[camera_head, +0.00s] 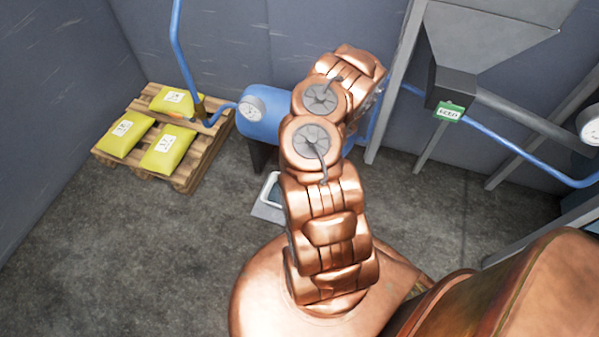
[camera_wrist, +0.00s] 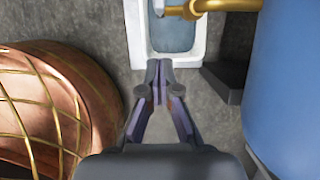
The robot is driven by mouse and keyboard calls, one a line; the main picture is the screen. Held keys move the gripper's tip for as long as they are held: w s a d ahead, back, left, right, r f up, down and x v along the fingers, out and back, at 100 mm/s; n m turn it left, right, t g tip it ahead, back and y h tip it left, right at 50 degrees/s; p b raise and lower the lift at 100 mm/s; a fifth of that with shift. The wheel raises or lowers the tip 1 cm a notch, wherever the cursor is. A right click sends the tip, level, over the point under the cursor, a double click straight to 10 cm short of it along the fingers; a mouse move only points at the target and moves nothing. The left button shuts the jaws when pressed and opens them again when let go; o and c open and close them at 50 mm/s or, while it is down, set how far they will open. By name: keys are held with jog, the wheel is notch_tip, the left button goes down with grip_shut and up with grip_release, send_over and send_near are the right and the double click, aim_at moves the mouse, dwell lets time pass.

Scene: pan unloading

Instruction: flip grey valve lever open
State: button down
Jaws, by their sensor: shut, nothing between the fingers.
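In the wrist view, a brass pipe (camera_wrist: 228,5) runs in at the top edge and ends in a fitting over a white tray. A small pale grey piece (camera_wrist: 174,11) sits at its left end; I cannot tell whether it is the valve lever or the outlet. My gripper (camera_wrist: 160,68) is shut and empty, its tips just below the tray's near edge in the picture and apart from the brass fitting. In the head view my arm hides the gripper and the valve, in front of the blue tank (camera_head: 262,112).
The white tray (camera_wrist: 139,45) lies on the floor; its edge shows in the head view (camera_head: 268,188). The blue tank fills the right of the wrist view (camera_wrist: 290,80). A pallet (camera_head: 185,178) with yellow bags (camera_head: 170,148) stands left. Floor at lower left is clear.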

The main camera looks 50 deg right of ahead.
jog(key=a+p+v, duration=0.1)
jog(key=v, duration=0.6)
jog(key=shift+d+r, duration=0.3)
jog(key=shift+r, duration=0.1)
jog(key=shift+w, duration=0.15)
dwell(0.3)
